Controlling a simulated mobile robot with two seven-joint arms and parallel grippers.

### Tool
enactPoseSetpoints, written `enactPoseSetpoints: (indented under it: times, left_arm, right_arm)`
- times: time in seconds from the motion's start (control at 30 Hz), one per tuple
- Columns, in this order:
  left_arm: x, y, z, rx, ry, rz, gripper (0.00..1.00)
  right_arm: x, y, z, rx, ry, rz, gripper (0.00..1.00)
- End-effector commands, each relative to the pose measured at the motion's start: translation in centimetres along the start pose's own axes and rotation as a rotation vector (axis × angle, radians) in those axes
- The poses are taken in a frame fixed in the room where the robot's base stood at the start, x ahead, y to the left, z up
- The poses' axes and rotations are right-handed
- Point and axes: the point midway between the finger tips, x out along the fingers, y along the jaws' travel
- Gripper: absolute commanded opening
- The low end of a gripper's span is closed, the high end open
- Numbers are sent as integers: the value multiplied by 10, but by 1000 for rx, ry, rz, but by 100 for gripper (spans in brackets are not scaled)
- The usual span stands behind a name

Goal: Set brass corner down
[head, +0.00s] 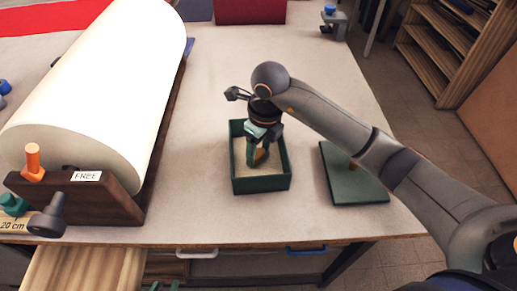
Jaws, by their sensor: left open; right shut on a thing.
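My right gripper (257,150) reaches down into a dark green open box (262,184) with a sandy-coloured inside. It is shut on a small golden-brown piece, the brass corner (262,155), low inside the box. The fingers hide part of the piece, and I cannot tell whether it touches the box floor.
A dark green square lid (350,187) with a brownish knob lies right of the box. A big white roll (100,85) in a dark wooden cradle (80,198) fills the left, with a FREE label (87,176). Bare tabletop (205,75) surrounds the box.

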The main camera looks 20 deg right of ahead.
Motion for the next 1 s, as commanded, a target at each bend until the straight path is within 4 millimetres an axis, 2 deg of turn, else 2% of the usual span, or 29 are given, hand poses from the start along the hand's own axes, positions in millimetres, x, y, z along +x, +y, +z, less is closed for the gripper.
enactPoseSetpoints:
  times: [0.1, 0.47, 0.5, 0.73, 1.0]
  left_arm:
    - [-2, 0, -2, 0, 1, 0, 50]
    - [2, 0, 1, 0, 1, 0, 50]
    - [0, 0, 0, 0, 1, 0, 50]
    - [0, 0, 0, 0, 1, 0, 50]
    - [0, 0, -1, 0, 1, 0, 50]
  right_arm:
    - [7, 0, -1, -1, -1, 1, 9]
    - [12, 0, -1, -1, -2, -1, 9]
    - [11, 0, -1, -1, -2, 0, 65]
    - [10, 0, -1, 0, -2, 0, 91]
    - [9, 0, -1, 0, -2, 0, 91]
